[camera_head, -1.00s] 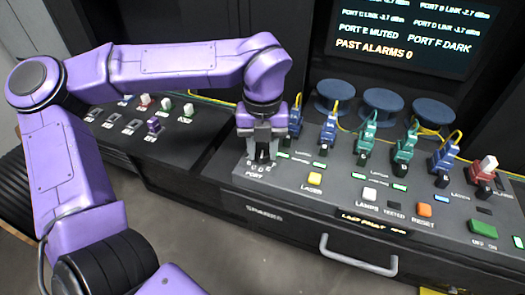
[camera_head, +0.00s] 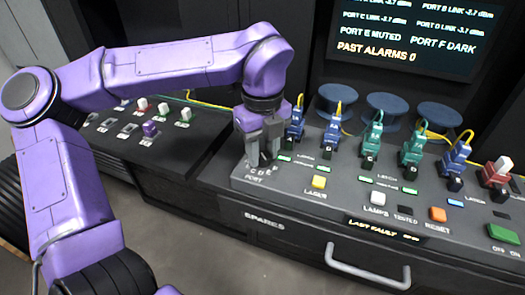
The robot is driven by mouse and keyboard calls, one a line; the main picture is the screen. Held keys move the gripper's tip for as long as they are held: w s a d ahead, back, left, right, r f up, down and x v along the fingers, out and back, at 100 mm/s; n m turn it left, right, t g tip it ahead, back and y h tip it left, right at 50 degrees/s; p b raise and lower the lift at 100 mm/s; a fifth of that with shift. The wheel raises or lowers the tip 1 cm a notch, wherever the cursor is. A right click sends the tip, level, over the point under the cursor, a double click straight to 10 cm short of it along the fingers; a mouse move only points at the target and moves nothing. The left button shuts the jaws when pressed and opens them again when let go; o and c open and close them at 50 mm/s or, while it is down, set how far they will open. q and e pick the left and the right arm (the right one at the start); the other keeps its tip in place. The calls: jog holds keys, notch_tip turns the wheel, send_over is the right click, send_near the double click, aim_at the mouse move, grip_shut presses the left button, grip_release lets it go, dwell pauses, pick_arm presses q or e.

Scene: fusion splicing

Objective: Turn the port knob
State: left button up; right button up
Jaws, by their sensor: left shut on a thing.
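The port knob sits at the left end of the grey console (camera_head: 340,205), above the "PORT" label and its letters. My left gripper (camera_head: 263,160) points down over that spot, and its fingers are shut on the knob. The fingers hide the knob almost entirely, so I cannot tell which letter it points to. My right gripper does not show.
Blue and green plugs with yellow cables, among them a green plug (camera_head: 371,143), stand in a row right of my left gripper. A yellow laser button (camera_head: 319,182), an orange reset button (camera_head: 438,214) and a drawer handle (camera_head: 367,268) are nearby. A status screen (camera_head: 415,35) stands behind.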

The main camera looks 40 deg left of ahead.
aim_at(263, 155)
pick_arm(q)
jog(key=shift+r, duration=0.15)
jog(key=o, duration=1)
jog(key=shift+o, duration=0.2)
notch_tip(263, 155, up, 10)
jog(key=shift+r+p, duration=0.25)
jog(key=shift+p, duration=0.1)
